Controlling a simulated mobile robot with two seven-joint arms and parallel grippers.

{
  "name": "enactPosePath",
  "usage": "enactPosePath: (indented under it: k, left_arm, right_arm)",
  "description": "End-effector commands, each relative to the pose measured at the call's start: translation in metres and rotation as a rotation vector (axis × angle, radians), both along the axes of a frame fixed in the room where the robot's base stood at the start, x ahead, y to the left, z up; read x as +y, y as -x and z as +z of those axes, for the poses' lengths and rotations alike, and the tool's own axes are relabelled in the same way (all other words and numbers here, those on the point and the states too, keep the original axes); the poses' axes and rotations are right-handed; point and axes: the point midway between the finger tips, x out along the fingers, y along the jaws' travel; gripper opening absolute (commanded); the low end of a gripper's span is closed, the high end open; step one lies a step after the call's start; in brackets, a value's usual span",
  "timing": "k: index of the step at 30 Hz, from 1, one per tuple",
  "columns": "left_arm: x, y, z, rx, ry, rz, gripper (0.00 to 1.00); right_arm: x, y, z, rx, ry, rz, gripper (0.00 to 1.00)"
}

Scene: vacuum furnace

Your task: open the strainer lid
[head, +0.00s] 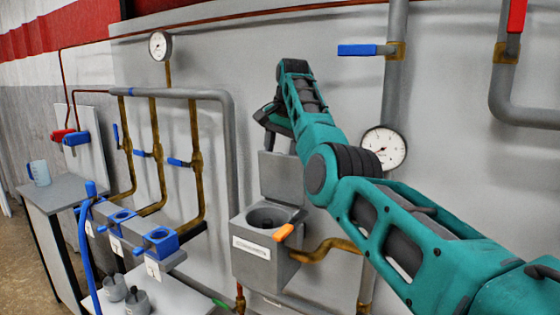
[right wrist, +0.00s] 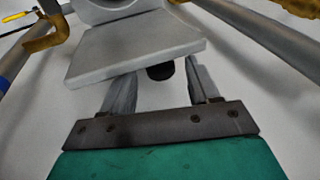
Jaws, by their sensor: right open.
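The strainer is a grey box (head: 262,262) with a white label and a round dark opening in its top, on the wall in the head view. Its lid (head: 282,178) is a flat grey plate standing up, about upright, at the back edge of the box. My right gripper (head: 272,118) is just above the lid's upper edge, partly hidden by my own arm. In the right wrist view the lid (right wrist: 135,48) lies close ahead of the two spread fingers (right wrist: 158,82), with nothing held between them. A dark round knob (right wrist: 160,72) shows partly behind the lid. My left gripper is not in view.
An orange handle (head: 284,232) sticks out at the box's right front, beside a brass pipe (head: 328,247). A pressure gauge (head: 384,148) is to the right, behind my arm.

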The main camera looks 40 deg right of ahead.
Motion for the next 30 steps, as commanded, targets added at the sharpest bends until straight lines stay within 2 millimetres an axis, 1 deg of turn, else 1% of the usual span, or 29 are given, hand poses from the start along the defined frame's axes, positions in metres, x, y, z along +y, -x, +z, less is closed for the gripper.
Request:
enactPosePath:
  k: [1,6,9,12,15,18,30]
  left_arm:
    - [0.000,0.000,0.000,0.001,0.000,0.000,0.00]
    - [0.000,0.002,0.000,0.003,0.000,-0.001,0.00]
    - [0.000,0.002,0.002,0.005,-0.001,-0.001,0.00]
    - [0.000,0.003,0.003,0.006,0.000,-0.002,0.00]
    - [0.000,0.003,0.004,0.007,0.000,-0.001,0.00]
    - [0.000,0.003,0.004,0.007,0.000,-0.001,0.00]
    - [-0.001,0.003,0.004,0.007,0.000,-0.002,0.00]
  right_arm:
    - [0.001,0.003,0.013,-0.006,0.002,0.000,0.61]
    - [0.004,0.015,0.050,-0.005,0.001,0.000,0.61]
    - [0.005,0.021,0.068,-0.003,0.002,0.000,0.61]
    - [0.006,0.026,0.081,-0.001,0.003,-0.001,0.61]
    - [0.006,0.029,0.088,0.000,0.003,-0.001,0.61]
    - [0.006,0.030,0.092,0.000,0.002,-0.001,0.61]
    - [0.006,0.030,0.092,0.000,0.002,-0.002,0.61]
